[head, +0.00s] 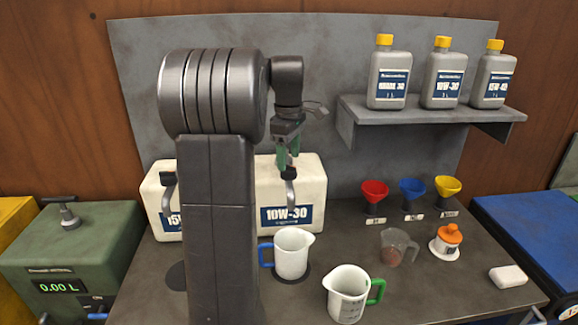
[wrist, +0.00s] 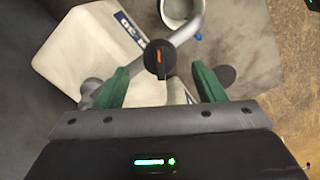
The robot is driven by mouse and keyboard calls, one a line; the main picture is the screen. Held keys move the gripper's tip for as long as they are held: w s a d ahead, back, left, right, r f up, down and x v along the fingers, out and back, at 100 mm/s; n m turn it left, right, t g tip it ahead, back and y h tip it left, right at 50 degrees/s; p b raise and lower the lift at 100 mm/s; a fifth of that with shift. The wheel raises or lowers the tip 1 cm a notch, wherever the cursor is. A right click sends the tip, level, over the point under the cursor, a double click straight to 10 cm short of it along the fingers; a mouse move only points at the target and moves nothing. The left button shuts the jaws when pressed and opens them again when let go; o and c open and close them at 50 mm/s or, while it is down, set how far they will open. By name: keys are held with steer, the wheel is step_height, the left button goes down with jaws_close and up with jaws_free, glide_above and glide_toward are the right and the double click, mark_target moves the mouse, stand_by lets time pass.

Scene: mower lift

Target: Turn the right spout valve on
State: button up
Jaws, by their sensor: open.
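The right white oil container (head: 315,180), labelled 10W-30, stands at the back of the bench. Its grey spout (head: 291,195) points down at the front and also shows in the wrist view (wrist: 187,32). The spout's black valve knob (wrist: 159,58) bears an orange mark that runs up and down in the wrist view. My gripper (head: 288,154) is open just above this spout. In the wrist view its green fingers (wrist: 160,76) stand on either side of the knob, with gaps; I cannot tell whether they reach its depth.
A white jug (head: 291,256) with a blue handle stands below the right spout. A green-handled jug (head: 347,295) stands in front. The left container (head: 160,215) is partly hidden by my arm. Funnels (head: 411,187) and a clear cup (head: 397,246) are at right.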

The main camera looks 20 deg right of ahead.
mark_target(289, 166)
steer(key=shift+f, duration=1.9)
steer(key=c, duration=1)
steer(key=shift+o, duration=0.2)
steer(key=shift+r+m+p, duration=0.15)
steer(key=shift+m+p, duration=0.6)
steer(key=shift+m, duration=0.25)
steer(key=m+p, duration=0.1)
steer(key=m, duration=0.2)
steer(key=shift+m, duration=0.3)
steer(key=m+p, duration=0.1)
steer(key=m, duration=0.4)
steer(key=shift+m, duration=0.7)
